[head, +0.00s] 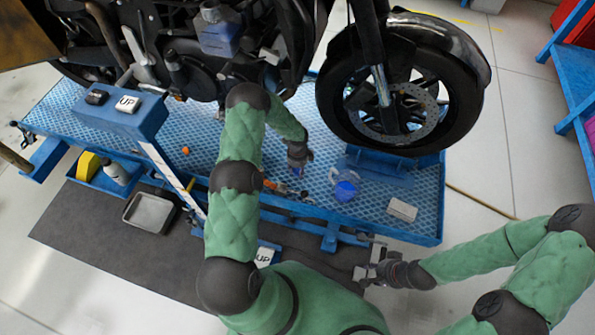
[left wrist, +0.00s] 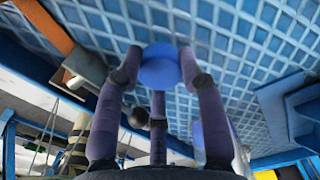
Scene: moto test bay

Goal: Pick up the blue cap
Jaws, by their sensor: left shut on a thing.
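The blue cap (left wrist: 160,66) is a round blue piece between the fingertips of my left gripper (left wrist: 161,64) in the left wrist view. My left gripper is shut on it, above the blue diamond-plate platform. In the head view, my left gripper (head: 298,170) points down over the platform, and the cap is mostly hidden there. My right gripper (head: 370,264) is open and empty in front of the platform's near edge.
A clear container with blue contents (head: 345,187) stands on the platform (head: 420,215) right of my left gripper. A pale block (head: 402,210) lies further right. The motorcycle's wheel (head: 405,95) rises behind. A grey tray (head: 149,212) lies on the dark mat.

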